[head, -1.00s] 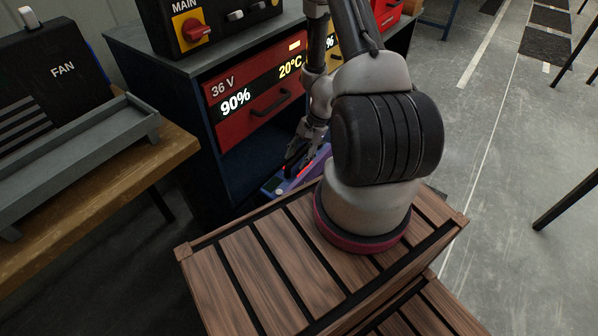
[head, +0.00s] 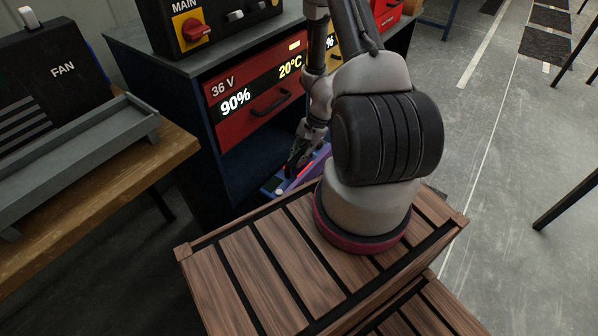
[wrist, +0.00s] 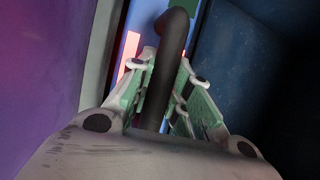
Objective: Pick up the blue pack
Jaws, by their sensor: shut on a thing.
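The blue pack (head: 322,155) is low in front of the dark blue cabinet, beyond my wooden-slatted deck, and partly hidden by my arm and gripper. My gripper (head: 294,168) reaches down over it. In the wrist view, my gripper (wrist: 158,95) has its green-lined fingers shut on a dark, bar-like handle (wrist: 170,55). Behind the handle are a blue surface (wrist: 148,18) and red and white patches, which look like the pack's face. The pack's underside is hidden, so I cannot tell whether it rests on something.
The cabinet (head: 228,170) stands just behind the pack, with a red 36 V drawer unit (head: 262,100) above an open bay. A wooden bench (head: 150,170) with a grey tray (head: 80,150) is at the left. Open floor (head: 490,170) lies to the right.

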